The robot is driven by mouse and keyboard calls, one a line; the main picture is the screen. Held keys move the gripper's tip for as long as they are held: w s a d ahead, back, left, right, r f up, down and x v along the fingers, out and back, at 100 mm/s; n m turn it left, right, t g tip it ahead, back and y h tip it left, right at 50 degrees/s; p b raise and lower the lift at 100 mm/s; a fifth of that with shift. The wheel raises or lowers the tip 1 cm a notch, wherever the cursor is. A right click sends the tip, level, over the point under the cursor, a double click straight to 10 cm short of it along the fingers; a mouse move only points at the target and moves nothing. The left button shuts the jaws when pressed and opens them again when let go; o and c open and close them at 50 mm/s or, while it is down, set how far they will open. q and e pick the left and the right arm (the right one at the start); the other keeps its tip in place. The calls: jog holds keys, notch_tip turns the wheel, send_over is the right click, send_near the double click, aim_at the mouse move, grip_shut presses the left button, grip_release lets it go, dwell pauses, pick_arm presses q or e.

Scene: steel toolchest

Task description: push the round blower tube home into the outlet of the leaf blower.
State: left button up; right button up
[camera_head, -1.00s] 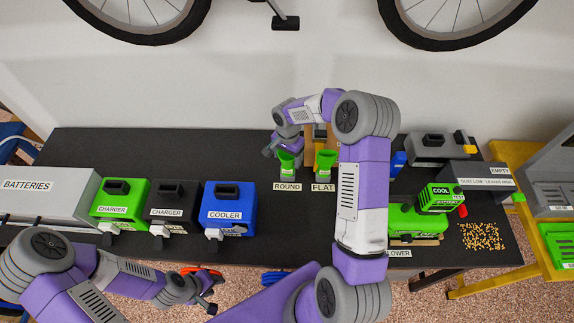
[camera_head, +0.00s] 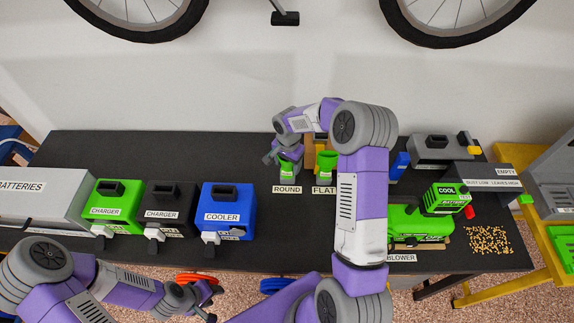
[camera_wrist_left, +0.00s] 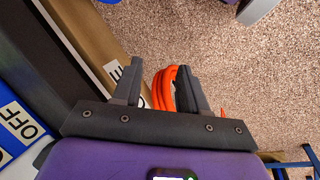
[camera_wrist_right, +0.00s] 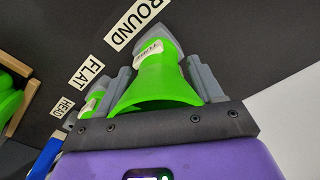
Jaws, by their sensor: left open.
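The round blower tube (camera_wrist_right: 160,78) is green with a flared mouth and stands at the ROUND label; in the head view it shows (camera_head: 289,166) beside the flat tube (camera_head: 326,166). My right gripper (camera_head: 277,154) is at the round tube. In the right wrist view its fingers (camera_wrist_right: 161,80) lie on both sides of the tube; whether they press on it is unclear. The green leaf blower (camera_head: 408,224) lies on the bench at right, partly behind my right arm; its outlet is not clearly visible. My left gripper (camera_wrist_left: 160,88) is open and empty, off the bench's front edge.
A blue cooler (camera_head: 228,208), a black charger (camera_head: 168,207) and a green charger (camera_head: 112,205) stand at left on the dark bench. A COOL battery (camera_head: 445,197) sits at the blower. Yellow bits (camera_head: 489,240) lie right of it. An orange coil (camera_wrist_left: 163,88) is below my left gripper.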

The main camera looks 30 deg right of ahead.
jog(key=shift+s+f+g+p, duration=0.3)
jog(key=shift+s+p, duration=0.05)
jog(key=shift+c, duration=0.2)
dwell(0.7)
jog(key=shift+w+r+p, duration=0.2)
jog(key=shift+r+p, duration=0.35)
jog(key=shift+r, duration=0.25)
jog(key=shift+w+r+p, duration=0.1)
jog(key=shift+r+p, duration=0.85)
jog(key=shift+r, duration=0.9)
jog(key=shift+f+b, duration=1.85)
jog(key=shift+f, duration=0.4)
jog(key=o, duration=1.2)
jog(key=shift+o, duration=0.2)
jog(key=shift+r, duration=0.1)
jog(key=shift+r+p, duration=2.9)
jog(key=shift+r, duration=1.55)
jog(key=shift+r, duration=0.1)
